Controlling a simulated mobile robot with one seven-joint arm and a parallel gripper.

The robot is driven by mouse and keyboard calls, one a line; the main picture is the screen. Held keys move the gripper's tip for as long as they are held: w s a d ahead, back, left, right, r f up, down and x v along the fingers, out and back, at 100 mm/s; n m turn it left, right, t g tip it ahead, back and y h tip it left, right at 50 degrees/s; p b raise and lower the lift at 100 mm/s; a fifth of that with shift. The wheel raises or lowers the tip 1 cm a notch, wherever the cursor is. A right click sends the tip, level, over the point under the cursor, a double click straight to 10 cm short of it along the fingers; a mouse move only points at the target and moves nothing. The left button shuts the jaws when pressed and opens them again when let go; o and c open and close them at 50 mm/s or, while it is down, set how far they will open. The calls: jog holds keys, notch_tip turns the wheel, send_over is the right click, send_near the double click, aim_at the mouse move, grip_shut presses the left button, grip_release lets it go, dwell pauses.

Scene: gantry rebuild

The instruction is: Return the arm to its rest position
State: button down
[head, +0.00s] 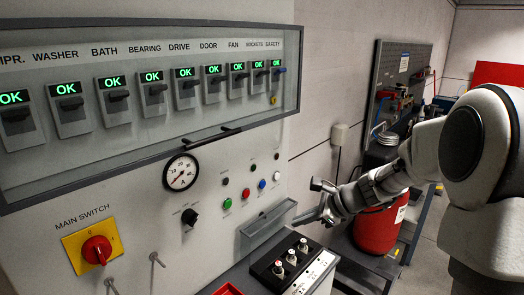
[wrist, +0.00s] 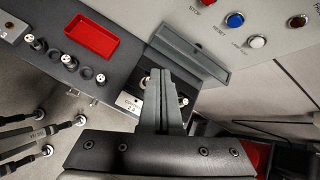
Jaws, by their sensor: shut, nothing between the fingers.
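My arm reaches in from the right in the head view, and my gripper (head: 308,217) is in front of the grey cabinet, near its lower right. In the wrist view my gripper (wrist: 163,80) has its two grey fingers together, with nothing held. The fingers are over a black block (head: 292,262) with several white-topped plugs on the ledge. They hide part of that block in the wrist view. I cannot tell from these frames whether the fingers touch it.
A grey shelf (head: 268,228) juts from the cabinet close to my fingers. A red tray (wrist: 91,37) lies on the ledge. The main switch (head: 97,249) and a dial gauge (head: 181,172) are on the panel. A red canister (head: 377,228) stands behind my arm.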

jog(key=s+a+r+n+g+h, duration=0.1)
jog(key=s+r+n+h, duration=0.1)
jog(key=s+r+n, duration=0.35)
jog(key=s+a+r+n+g+h, duration=0.1)
jog(key=s+a+r+n, duration=0.1)
jog(key=s+n, duration=0.6)
jog(key=s+d+n+h, duration=0.2)
jog(key=s+n, duration=0.2)
jog(key=s, duration=0.3)
jog(key=s+d+r+n+t+h, duration=0.1)
jog(key=s+d+n+h, duration=0.1)
jog(key=s, duration=0.6)
jog(key=shift+s+d+n+t, duration=0.2)
jog(key=shift+d+n+t, duration=0.15)
jog(key=shift+n, duration=0.5)
